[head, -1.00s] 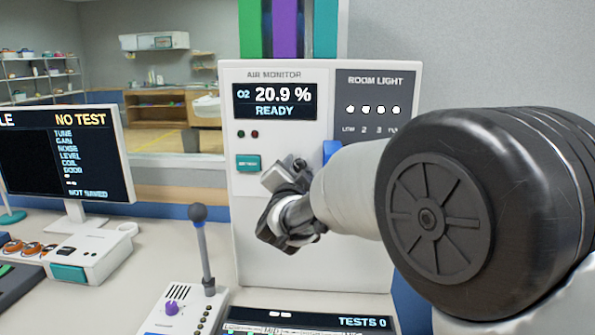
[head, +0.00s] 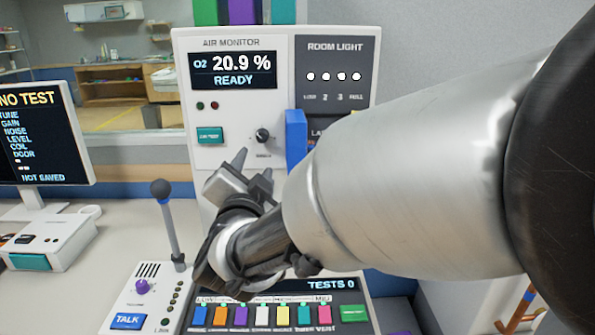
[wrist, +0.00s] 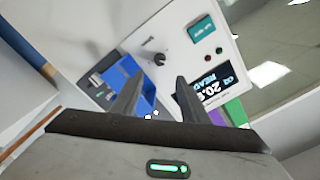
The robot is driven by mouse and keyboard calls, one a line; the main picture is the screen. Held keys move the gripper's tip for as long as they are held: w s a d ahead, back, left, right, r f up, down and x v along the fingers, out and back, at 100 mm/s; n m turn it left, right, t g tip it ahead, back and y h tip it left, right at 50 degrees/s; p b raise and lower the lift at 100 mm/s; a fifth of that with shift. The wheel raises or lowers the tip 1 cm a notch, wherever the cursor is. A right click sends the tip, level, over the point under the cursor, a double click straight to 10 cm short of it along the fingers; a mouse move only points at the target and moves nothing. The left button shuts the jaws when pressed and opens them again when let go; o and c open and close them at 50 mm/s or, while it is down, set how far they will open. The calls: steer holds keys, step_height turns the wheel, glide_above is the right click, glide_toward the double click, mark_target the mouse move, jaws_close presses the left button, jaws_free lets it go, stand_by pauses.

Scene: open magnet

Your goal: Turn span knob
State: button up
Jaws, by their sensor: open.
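The small black knob (head: 263,136) sits on the white air monitor panel (head: 215,165), right of a green button. A short label is under it, too small to read surely. In the wrist view the knob (wrist: 159,58) shows just beyond the space between my fingertips. My gripper (head: 253,167) is open and empty, a little below the knob in the head view, with its fingers pointing up toward the panel. The wrist view also shows both fingers of my gripper (wrist: 160,77) apart. I see no contact with the knob.
A blue block-like part (head: 296,138) stands out right of the knob. The green button (head: 210,135) is left of it. A lever with a ball top (head: 162,190) rises at the lower left. A keyed console (head: 270,312) lies below my gripper.

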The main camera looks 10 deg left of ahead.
steer(key=v, duration=0.2)
steer(key=shift+s, duration=0.3)
steer(key=s+d+f+n+g, duration=0.15)
steer(key=d+n+g, duration=0.45)
steer(key=d, duration=0.9)
steer(key=s+d+f+g+h, duration=0.2)
steer(key=s+d+f+g, duration=0.15)
steer(key=s+d, duration=0.5)
steer(key=s+d+f+g+h, duration=0.2)
steer(key=s+d+f, duration=0.2)
steer(key=s+d, duration=0.45)
step_height(320, 180, up, 18)
steer(key=d+p, duration=0.1)
steer(key=p, duration=1.6)
steer(key=shift+w+d+p, duration=0.35)
steer(key=shift+d+p, duration=0.05)
